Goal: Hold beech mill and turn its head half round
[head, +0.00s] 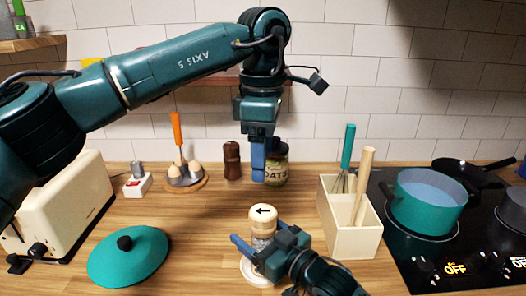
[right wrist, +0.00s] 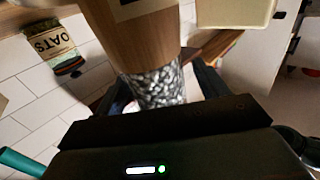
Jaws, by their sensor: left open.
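The beech mill (head: 264,222) stands upright on a white round base (head: 254,272) on the counter. Its pale wooden head has a black arrow pointing left. In the right wrist view the mill's clear body (right wrist: 158,86) with dark grains shows below the wood. My right gripper (head: 262,248) is low at the mill, with a finger on each side of the body; gaps show beside it, so it looks open around it. My left gripper (head: 258,168) points down above and behind the mill head, apart from it, open and empty; one finger hides the other.
A dark brown mill (head: 231,161) and an oats jar (head: 277,166) stand behind. A utensil box (head: 352,238) is at the right, beside the hob with a teal pot (head: 428,200). A teal lid (head: 128,258) and toaster (head: 60,205) are at the left.

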